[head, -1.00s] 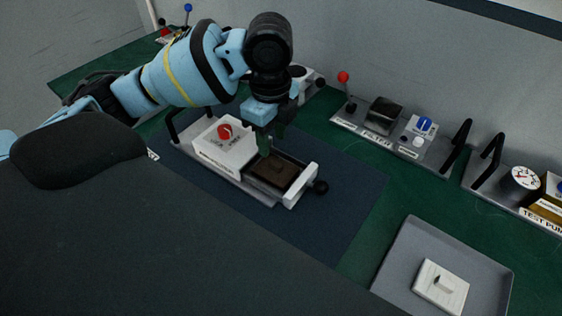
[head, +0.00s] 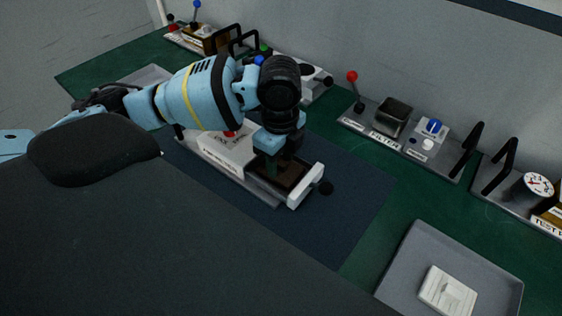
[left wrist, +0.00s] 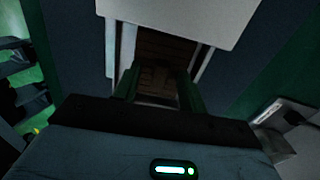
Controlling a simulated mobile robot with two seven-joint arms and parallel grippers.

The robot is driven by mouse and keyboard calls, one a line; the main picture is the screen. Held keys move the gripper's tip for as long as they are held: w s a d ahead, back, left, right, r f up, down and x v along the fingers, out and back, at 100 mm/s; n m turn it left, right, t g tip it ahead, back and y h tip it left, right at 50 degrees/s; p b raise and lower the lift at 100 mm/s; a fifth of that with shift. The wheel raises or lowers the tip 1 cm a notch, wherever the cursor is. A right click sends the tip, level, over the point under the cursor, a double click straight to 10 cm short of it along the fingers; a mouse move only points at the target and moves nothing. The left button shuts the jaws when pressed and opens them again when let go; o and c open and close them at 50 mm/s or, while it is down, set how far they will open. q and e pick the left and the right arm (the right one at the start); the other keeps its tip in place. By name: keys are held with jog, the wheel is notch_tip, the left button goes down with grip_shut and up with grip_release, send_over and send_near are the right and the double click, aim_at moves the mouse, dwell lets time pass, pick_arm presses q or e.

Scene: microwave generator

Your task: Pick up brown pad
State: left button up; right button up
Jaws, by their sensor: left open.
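The brown pad (head: 293,179) lies in the open drawer of the white microwave generator unit (head: 228,152). It also shows in the left wrist view (left wrist: 165,47), between the drawer's pale side rails. My left gripper (head: 277,169) points down into the drawer and hides part of the pad. In the left wrist view my left gripper (left wrist: 158,88) is open, its two green fingers on either side of the pad's middle part. I cannot tell whether the fingers touch it. My right gripper is not in view.
A grey tray (head: 405,262) holding a white block (head: 447,290) is at the lower right. The filter panel (head: 378,139) stands at the back. The dark blue mat (head: 345,220) is clear in front of the drawer.

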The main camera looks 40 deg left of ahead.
aim_at(281, 162)
pick_arm(q)
jog(key=shift+c, duration=0.4)
grip_shut()
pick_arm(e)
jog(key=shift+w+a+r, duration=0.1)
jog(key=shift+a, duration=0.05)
pick_arm(q)
jog(key=shift+r, duration=0.1)
notch_tip(281, 162, up, 10)
jog(key=p, duration=0.1)
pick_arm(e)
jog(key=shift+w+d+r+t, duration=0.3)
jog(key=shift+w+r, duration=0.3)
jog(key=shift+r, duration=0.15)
